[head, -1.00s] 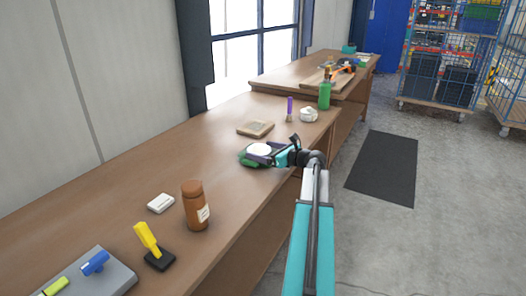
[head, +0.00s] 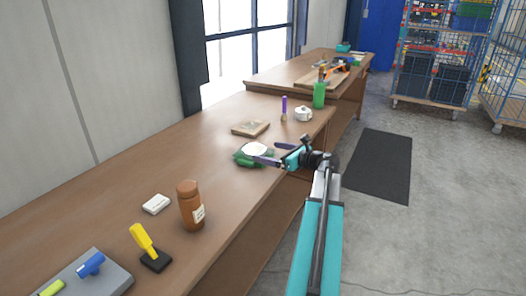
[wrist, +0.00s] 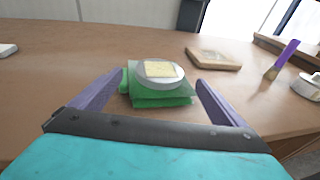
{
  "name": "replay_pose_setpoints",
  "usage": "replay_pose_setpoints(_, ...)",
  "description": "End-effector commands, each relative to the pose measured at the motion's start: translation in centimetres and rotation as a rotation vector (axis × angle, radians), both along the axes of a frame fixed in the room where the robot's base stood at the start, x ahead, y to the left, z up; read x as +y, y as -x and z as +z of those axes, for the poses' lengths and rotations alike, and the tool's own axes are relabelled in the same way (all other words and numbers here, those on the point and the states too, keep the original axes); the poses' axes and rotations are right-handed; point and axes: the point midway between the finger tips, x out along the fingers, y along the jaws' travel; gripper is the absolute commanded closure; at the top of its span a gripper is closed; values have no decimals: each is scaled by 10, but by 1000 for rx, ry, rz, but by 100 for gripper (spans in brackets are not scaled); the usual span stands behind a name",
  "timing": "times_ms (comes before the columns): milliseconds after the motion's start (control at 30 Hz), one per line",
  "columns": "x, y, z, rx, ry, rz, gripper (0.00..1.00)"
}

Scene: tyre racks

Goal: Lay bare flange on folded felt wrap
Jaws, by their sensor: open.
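The flange (wrist: 138,73) is a round, pale grey disc with a yellowish square patch on its top. It lies flat on the green folded felt wrap (wrist: 163,100) on the long bench. In the head view the pale flange (head: 256,149) sits on the green wrap (head: 242,157) near the bench's front edge. My gripper (head: 272,153) is open and empty, with its purple-grey fingers apart. It is on the near side of the wrap, and the fingers point toward it, one to each side, without visible contact with the flange.
A brown jar (head: 191,205) and a white block (head: 156,204) are nearer. Bare bench lies left of the wrap.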

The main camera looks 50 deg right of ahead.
Motion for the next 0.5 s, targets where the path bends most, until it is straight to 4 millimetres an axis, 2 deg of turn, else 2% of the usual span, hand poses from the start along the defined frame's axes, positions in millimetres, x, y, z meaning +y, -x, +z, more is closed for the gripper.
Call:
replay_pose_setpoints(33, 0, 10, 3, 0, 0, -2, 5)
replay_pose_setpoints(200, -1, 33, 7, 0, 0, -1, 5)
replay_pose_setpoints(333, -2, 46, 10, 0, 0, -1, 5)
replay_pose_setpoints(500, -2, 52, 11, 0, 1, 0, 5)
